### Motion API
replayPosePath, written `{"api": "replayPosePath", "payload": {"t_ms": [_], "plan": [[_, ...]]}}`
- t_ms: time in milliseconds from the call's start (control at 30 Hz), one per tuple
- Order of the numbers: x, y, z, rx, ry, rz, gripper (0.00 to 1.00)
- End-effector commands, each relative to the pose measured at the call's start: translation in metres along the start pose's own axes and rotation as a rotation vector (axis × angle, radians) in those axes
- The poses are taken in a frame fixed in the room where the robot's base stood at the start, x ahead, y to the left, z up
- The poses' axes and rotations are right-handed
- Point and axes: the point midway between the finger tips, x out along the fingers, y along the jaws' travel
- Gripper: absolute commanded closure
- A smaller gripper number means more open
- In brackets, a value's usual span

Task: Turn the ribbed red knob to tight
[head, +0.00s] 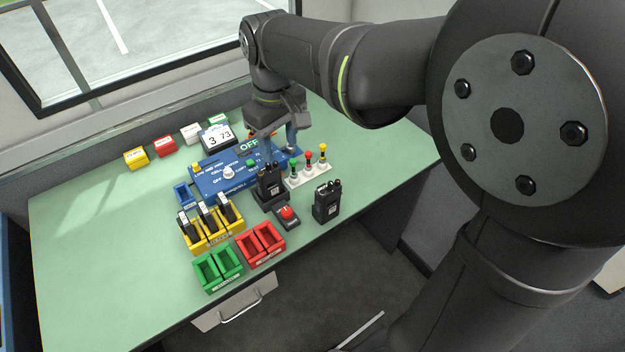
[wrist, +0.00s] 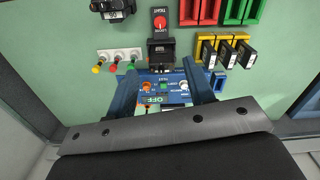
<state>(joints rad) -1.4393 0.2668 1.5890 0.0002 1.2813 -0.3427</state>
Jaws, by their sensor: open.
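The red knob (head: 288,212) sits on a small black base near the table's front, between a radio in its stand and the red bins. In the wrist view the red knob (wrist: 160,22) shows at the top, with a label reading TIGHT above it and one below that looks like LOOSE. Its ribs and exact pointing are too small to tell. My gripper (head: 272,138) is open and empty over the right part of the blue panel (head: 208,183), behind the knob and apart from it. In the wrist view my gripper's fingers (wrist: 163,92) stand wide apart.
A radio in a black stand (head: 270,184) stands between my gripper and the knob. Another radio (head: 327,202) stands right of the knob. Red bins (head: 262,246), green bins (head: 218,270) and a yellow rack (head: 205,240) lie left. Coloured plugs (head: 308,168) stand behind.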

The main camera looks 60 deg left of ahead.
Motion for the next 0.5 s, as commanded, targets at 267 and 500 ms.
{"api": "replayPosePath", "payload": {"t_ms": [267, 500], "plan": [[0.041, 0.000, -0.001, -0.440, -0.005, -0.003, 0.51], [0.056, 0.000, -0.001, -0.577, -0.005, -0.003, 0.51]]}}
